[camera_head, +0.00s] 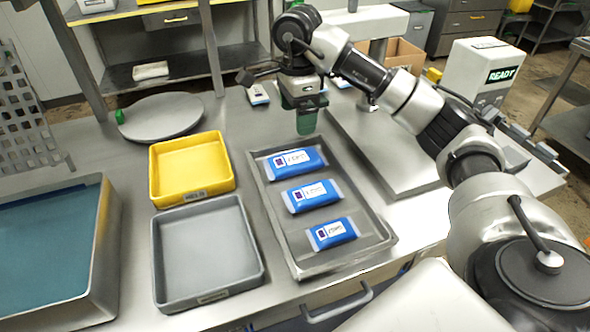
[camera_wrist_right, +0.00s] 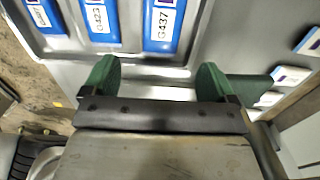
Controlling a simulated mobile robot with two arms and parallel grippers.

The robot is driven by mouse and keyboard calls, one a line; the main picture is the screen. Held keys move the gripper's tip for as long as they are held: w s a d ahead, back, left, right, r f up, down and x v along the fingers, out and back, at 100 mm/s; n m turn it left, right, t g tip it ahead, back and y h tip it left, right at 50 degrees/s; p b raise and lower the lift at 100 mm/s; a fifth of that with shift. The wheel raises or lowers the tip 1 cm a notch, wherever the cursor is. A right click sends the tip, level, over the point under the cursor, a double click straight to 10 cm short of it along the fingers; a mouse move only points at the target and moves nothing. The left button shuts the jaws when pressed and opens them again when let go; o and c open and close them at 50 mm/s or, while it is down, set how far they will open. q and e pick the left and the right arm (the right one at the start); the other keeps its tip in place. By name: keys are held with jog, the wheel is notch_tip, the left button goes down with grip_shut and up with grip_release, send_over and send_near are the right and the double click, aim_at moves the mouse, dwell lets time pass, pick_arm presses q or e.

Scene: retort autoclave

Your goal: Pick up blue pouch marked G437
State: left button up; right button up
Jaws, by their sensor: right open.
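The blue pouch marked G437 (camera_wrist_right: 164,22) has a white label and lies flat in a grey metal tray. In the head view it appears to be the farthest of the tray's pouches (camera_head: 297,160). My right gripper (camera_head: 306,120) hangs above the far end of the tray, just beyond this pouch and apart from it. In the right wrist view its green fingers (camera_wrist_right: 155,78) are spread with nothing between them, and the pouch lies ahead of them. My left gripper is not in view.
The tray (camera_head: 285,237) also holds a pouch marked G423 (camera_wrist_right: 99,20) and a third blue pouch (camera_head: 331,233). A yellow bin (camera_head: 154,178) and a grey bin (camera_head: 160,255) stand left of the tray. A round plate (camera_head: 160,116) lies behind them. A white READY device (camera_head: 470,68) stands right.

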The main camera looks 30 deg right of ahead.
notch_tip(320, 180, down, 3)
jog(key=shift+w+d+f+b, duration=0.1)
jog(key=shift+w+b, duration=0.05)
jog(key=shift+b, duration=0.55)
send_over(295, 158)
jog(key=f, duration=0.4)
jog(key=shift+d+f, duration=0.2)
notch_tip(295, 158, down, 6)
jog(key=shift+a+r+p, duration=0.15)
jog(key=shift+p, duration=0.15)
jog(key=c, duration=0.7)
jog(key=shift+c, duration=0.3)
jog(key=shift+r, duration=0.2)
